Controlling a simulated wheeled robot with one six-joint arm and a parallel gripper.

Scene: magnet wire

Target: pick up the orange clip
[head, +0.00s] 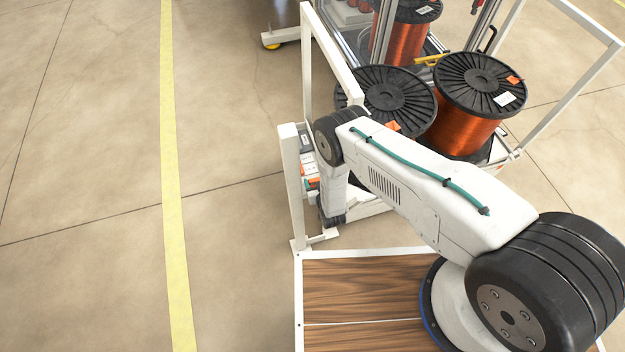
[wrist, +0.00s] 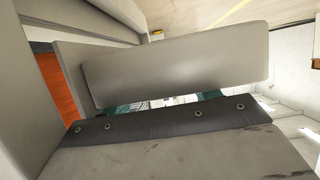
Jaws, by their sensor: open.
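Small orange pieces (head: 312,184) show low on the white-framed cart, beside the post and partly behind my arm in the head view. They are too small to tell whether one is the orange clip. In the wrist view no orange clip can be made out. My gripper (wrist: 168,103) shows there as large grey and dark surfaces close to the camera, with a narrow gap between them and no held object visible. In the head view my arm reaches left and its wrist points down beside the cart post, hiding most of the jaws.
Black-flanged spools of copper wire (head: 467,132) stand on the cart behind my arm, with orange tags on top. A white post (head: 292,190) stands just left of my wrist. Wood-grain panels (head: 350,285) lie in front. The floor left of the yellow line (head: 175,220) is clear.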

